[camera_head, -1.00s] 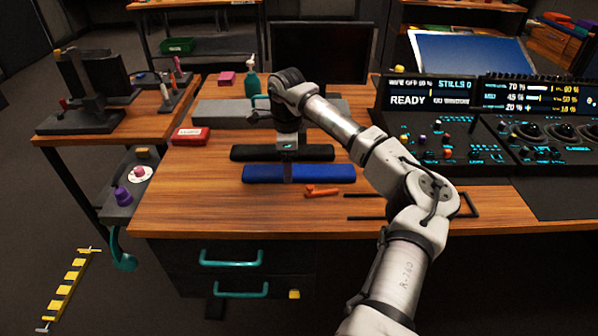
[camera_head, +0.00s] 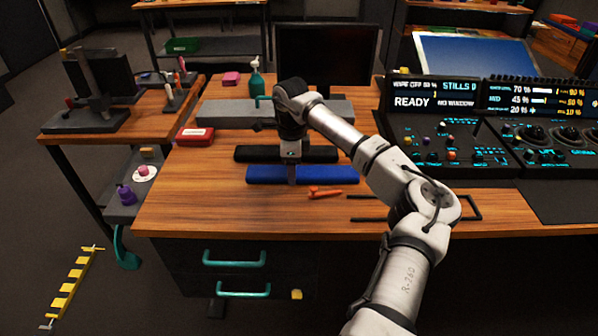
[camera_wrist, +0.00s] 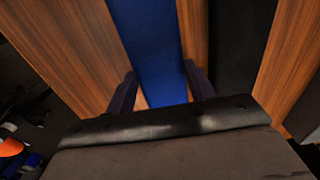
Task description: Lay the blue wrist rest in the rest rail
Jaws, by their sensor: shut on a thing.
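The blue wrist rest (camera_head: 330,175) is a long bar lying across the desk near its front, left of my forearm. My gripper (camera_head: 292,175) is over its middle, pointing down, with its fingers closed across its width. In the wrist view the blue wrist rest (camera_wrist: 150,40) runs between the two fingers (camera_wrist: 160,88). It looks to be at desk level; I cannot tell whether it is lifted. A thin black open frame (camera_head: 400,219), apparently the rest rail, lies on the desk to the right, partly hidden behind my arm.
A black bar (camera_head: 250,154) lies parallel just behind the blue one. An orange tool (camera_head: 325,193) lies in front. A red box (camera_head: 195,136) and a grey slab (camera_head: 225,113) are farther back. The control panel (camera_head: 460,150) stands right. The desk's front left is clear.

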